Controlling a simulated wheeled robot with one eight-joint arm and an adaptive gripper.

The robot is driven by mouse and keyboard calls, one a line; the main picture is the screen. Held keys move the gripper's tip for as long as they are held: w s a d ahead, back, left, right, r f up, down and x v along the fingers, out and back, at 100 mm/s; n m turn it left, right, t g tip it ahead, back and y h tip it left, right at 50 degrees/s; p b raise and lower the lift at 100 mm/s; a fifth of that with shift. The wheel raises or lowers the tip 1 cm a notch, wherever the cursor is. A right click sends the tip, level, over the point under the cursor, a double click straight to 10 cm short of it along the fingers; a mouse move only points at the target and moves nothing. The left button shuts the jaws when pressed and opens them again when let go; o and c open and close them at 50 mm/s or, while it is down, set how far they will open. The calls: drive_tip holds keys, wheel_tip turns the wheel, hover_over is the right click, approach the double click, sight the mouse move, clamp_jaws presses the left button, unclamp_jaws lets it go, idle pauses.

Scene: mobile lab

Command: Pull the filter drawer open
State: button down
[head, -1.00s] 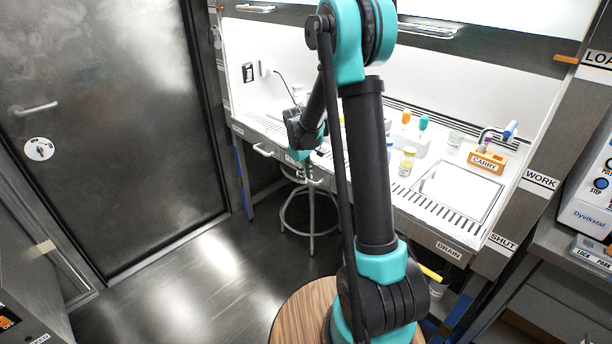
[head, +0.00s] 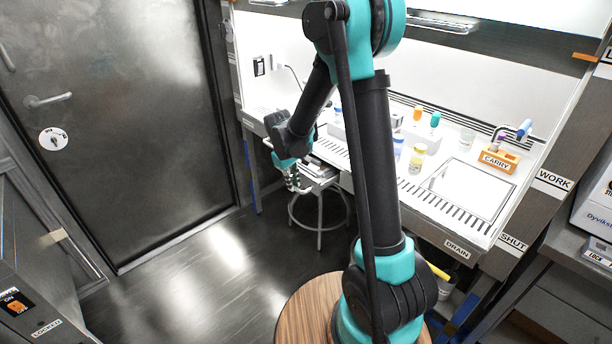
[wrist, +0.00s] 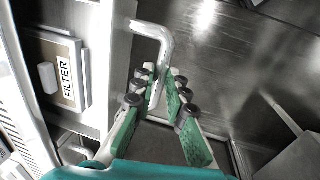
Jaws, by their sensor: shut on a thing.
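The filter drawer (head: 320,172) stands pulled out from the bench front in the head view. In the wrist view its pale front panel (wrist: 119,65) is on the left, with a box labelled FILTER (wrist: 62,74) lying inside behind it. A bent metal handle (wrist: 164,42) sticks out from the panel. My gripper (wrist: 160,82) is shut on this handle, its green fingers and dark rollers on either side of the bar. In the head view my gripper (head: 295,182) is in front of the drawer, small and partly blurred into the handle.
A round stool (head: 320,205) stands under the drawer. The white bench (head: 410,190) carries a yellow-lidded jar (head: 417,160) and an orange CARRY block (head: 497,161). A dark door (head: 120,150) is on the left. Floor between door and bench is clear.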

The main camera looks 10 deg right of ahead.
drive_tip(key=s+a, duration=0.4)
drive_tip(key=a, duration=0.2)
drive_tip(key=shift+s+a, duration=0.3)
drive_tip(key=shift+s, duration=0.05)
drive_tip(key=c, duration=1.5)
unclamp_jaws()
drive_tip(key=shift+c, duration=0.2)
wheel_tip(320, 180, up, 12)
drive_tip(key=s+a, duration=0.1)
drive_tip(key=shift+s+a, duration=0.15)
drive_tip(key=shift+a, duration=0.2)
drive_tip(key=shift+f, duration=0.1)
drive_tip(key=s+d+f+m+t, duration=0.1)
drive_tip(key=s+d+f+m, duration=0.2)
drive_tip(key=s+d, duration=0.5)
drive_tip(key=s+d+f+m+t+y, duration=0.1)
drive_tip(key=s+d+f+m, duration=0.3)
drive_tip(key=s+d, duration=0.5)
drive_tip(key=d+t, duration=0.1)
drive_tip(key=d, duration=0.3)
drive_tip(key=shift+s+d+f+y, duration=0.2)
drive_tip(key=shift+s+f+y, duration=0.05)
drive_tip(key=shift+y, duration=0.05)
